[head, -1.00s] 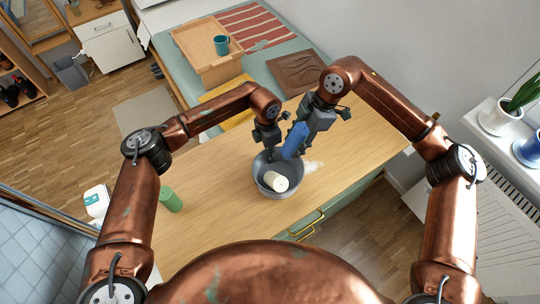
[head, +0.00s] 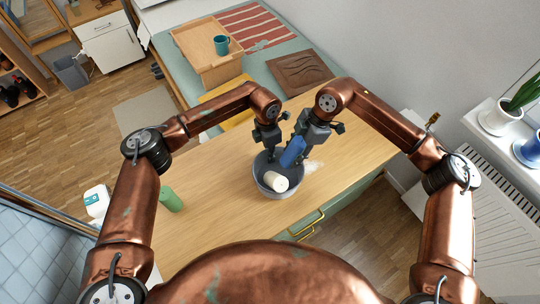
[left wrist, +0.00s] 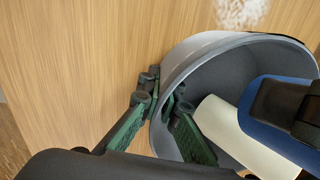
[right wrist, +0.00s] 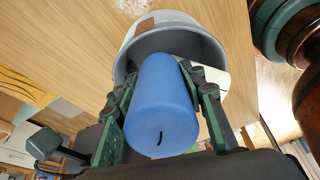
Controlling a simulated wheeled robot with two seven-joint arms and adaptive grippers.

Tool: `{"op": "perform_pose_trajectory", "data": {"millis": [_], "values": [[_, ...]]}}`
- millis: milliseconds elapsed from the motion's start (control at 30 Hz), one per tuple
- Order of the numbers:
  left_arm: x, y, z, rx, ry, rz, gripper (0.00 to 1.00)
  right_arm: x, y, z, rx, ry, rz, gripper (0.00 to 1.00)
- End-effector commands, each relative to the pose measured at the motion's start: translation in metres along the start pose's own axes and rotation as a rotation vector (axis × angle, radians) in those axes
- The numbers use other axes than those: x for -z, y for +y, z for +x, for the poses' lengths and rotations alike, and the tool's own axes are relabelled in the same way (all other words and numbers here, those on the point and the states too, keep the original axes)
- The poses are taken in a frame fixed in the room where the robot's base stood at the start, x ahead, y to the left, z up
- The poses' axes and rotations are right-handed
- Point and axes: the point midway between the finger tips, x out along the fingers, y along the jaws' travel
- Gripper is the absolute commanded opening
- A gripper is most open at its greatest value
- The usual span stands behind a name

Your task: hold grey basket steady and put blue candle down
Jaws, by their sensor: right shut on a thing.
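The grey basket (head: 282,194) stands on the wooden table, with a white cylinder (head: 275,181) lying tilted inside. My left gripper (head: 268,150) is at the basket's far rim. In the left wrist view its fingers (left wrist: 165,95) straddle the basket wall, one inside and one outside, and appear closed on it. My right gripper (right wrist: 160,95) is shut on the blue candle (right wrist: 162,105). The candle also shows in the head view (head: 292,152), tilted, with its lower end at the basket's opening. Whether it touches the white cylinder is hidden.
A green cylinder (head: 171,199) stands on the table to the left. A pale grainy patch (head: 313,166) lies right of the basket. Behind are a wooden box (head: 207,60) with a teal mug (head: 221,44) and a brown board (head: 299,72).

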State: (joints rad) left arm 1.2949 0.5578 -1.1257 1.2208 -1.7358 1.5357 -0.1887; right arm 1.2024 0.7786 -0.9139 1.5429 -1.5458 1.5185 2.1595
Motion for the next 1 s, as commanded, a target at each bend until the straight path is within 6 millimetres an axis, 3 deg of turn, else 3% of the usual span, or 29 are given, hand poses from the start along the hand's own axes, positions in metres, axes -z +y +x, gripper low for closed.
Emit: {"op": "perform_pose_trajectory", "data": {"millis": [233,533,567,833,1000], "values": [[-0.001,0.0,0.0,0.0,-0.001,0.0,0.0,-0.004,0.0,0.013,0.0,0.002,0.0,0.05],[-0.001,0.0,0.0,0.0,-0.001,0.0,0.0,-0.005,0.0,0.014,-0.001,0.001,0.0,0.05],[-0.001,0.0,0.0,0.0,-0.001,0.0,0.0,-0.005,0.0,0.014,-0.001,0.001,0.0,0.39],[0.0,0.0,0.0,0.0,-0.001,0.0,0.0,-0.005,0.0,0.014,0.0,0.001,0.0,0.57],[0.0,0.0,0.0,0.0,-0.001,0.0,0.0,-0.005,0.0,0.014,0.0,0.0,0.0,0.58]]}}
